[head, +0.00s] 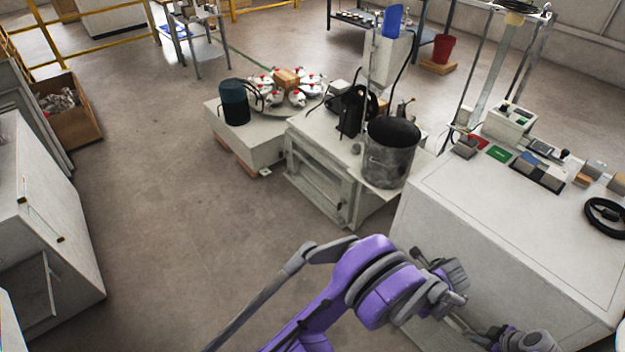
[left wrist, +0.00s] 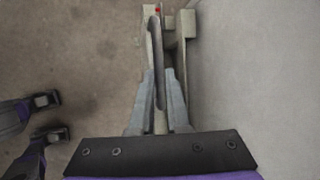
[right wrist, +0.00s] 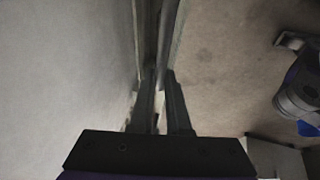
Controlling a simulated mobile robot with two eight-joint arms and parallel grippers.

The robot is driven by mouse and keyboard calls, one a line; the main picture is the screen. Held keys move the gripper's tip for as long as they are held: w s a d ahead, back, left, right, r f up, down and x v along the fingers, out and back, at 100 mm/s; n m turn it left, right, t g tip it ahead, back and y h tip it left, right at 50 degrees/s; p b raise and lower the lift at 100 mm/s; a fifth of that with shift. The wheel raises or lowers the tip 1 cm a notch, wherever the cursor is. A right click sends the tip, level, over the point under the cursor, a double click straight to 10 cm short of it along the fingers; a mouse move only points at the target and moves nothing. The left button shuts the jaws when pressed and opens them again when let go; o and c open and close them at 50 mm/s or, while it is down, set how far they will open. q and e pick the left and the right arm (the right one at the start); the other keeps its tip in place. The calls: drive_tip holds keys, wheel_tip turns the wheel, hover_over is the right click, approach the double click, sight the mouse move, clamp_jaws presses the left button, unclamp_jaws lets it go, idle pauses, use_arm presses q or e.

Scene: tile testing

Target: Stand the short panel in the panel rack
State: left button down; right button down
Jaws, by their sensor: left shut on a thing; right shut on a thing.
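In the left wrist view my left gripper (left wrist: 158,95) is shut on a thin grey panel (left wrist: 156,60), seen edge-on between its fingers. A pale beige frame (left wrist: 186,28) with a small red spot near it stands just beyond; I cannot tell if it is the panel rack. In the right wrist view my right gripper (right wrist: 158,88) is shut on a thin dark-edged plate (right wrist: 160,42), which looks like the same panel, though I cannot be sure. In the head view my purple arm and wrists hide most of the panel.
A large white cabinet (head: 490,240) stands close at the right, with small blocks and a black cable coil (head: 605,215) on top. A metal bucket (head: 390,152) stands on a pale bench beyond. A white cabinet (head: 50,220) is at the left. Brown floor (head: 190,230) between is clear.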

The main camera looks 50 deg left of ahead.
idle(0.4)
use_arm(q)
drive_tip(key=shift+w+r, duration=0.2)
drive_tip(key=shift+w, duration=0.4)
use_arm(e)
drive_tip(key=shift+w+r, duration=0.2)
drive_tip(key=shift+w, duration=0.4)
